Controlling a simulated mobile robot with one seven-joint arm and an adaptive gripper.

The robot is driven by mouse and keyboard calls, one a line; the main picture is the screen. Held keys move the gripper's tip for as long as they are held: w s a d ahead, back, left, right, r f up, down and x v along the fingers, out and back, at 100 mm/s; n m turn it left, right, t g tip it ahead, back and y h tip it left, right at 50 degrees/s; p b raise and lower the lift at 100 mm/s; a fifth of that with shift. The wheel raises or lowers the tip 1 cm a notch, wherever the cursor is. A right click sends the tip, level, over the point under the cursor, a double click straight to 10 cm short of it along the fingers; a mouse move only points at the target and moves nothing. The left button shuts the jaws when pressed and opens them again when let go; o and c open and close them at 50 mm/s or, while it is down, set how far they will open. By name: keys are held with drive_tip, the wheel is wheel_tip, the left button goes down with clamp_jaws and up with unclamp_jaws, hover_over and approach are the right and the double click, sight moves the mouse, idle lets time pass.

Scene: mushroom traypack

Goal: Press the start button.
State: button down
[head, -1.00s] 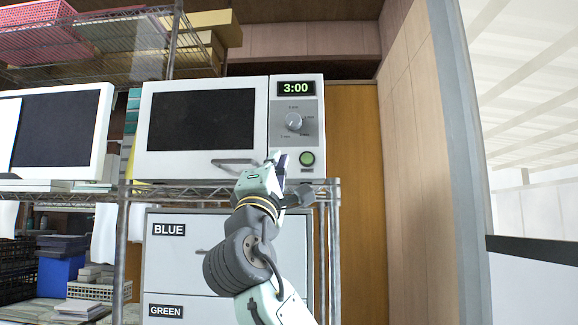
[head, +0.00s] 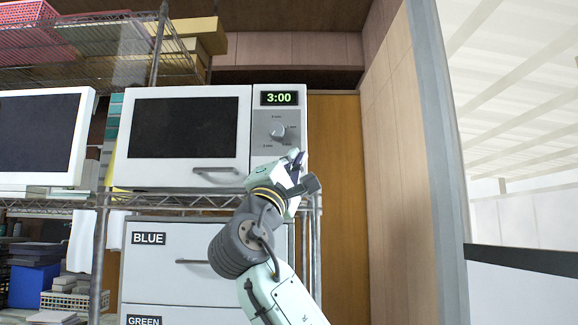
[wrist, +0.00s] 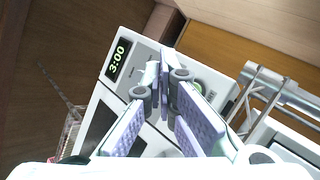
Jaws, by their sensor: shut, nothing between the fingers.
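The white microwave (head: 246,130) stands on a wire shelf, its door shut. My gripper (head: 298,157) is shut and empty in front of the panel's lower part and hides the start button in the head view. In the wrist view my gripper (wrist: 166,75) points at the panel, with the display (wrist: 117,60) to its left. A green edge of the start button (wrist: 198,86) shows just right of the fingertips. I cannot tell whether the fingertips touch the panel.
The wire shelf (head: 90,201) runs under the microwave. A drawer cabinet (head: 160,265) labelled BLUE and GREEN stands below. Another white appliance (head: 85,150) is at the left. A wooden wall (head: 385,170) is to the right, with free room before it.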

drive_tip(key=w+p, duration=0.2)
drive_tip(key=w, duration=0.4)
drive_tip(key=shift+w+p, duration=0.25)
drive_tip(key=shift+p, duration=0.1)
drive_tip(key=shift+w, duration=0.1)
idle(1.0)
drive_tip(key=shift+w+p, duration=0.3)
drive_tip(key=shift+w, duration=0.05)
drive_tip(key=shift+w+p, duration=0.3)
drive_tip(key=shift+w, duration=0.1)
idle(0.6)
drive_tip(key=shift+s, duration=0.1)
drive_tip(key=shift+s+b, duration=0.4)
drive_tip(key=shift+s, duration=0.35)
